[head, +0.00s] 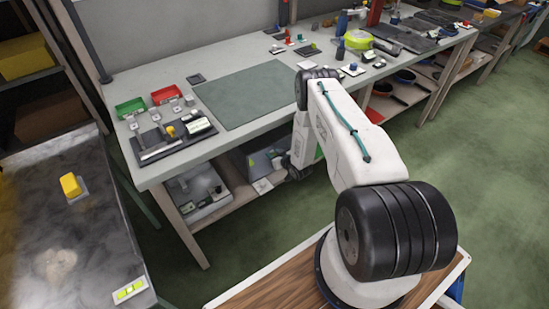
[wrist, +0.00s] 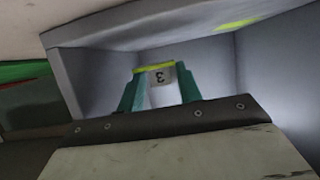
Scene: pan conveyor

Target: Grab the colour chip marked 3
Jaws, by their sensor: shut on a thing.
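The colour chip marked 3 (wrist: 162,75) shows in the wrist view as a small pale piece with a yellow-green upper edge, its digit upside down. My gripper (wrist: 158,92) has its two green fingers on either side of the chip and is shut on it. The chip and fingers are inside a grey bin (wrist: 100,33), with its walls close around them. In the head view the grey bin (head: 268,160) is on the shelf under the workbench. My arm reaches down to it, and the fingers and chip are hidden there.
The workbench top (head: 215,145) overhangs the bin. A yellow-green patch (wrist: 236,24) shows at the bin's far wall. Red and green trays and tools are on the bench. Green floor to the right is clear.

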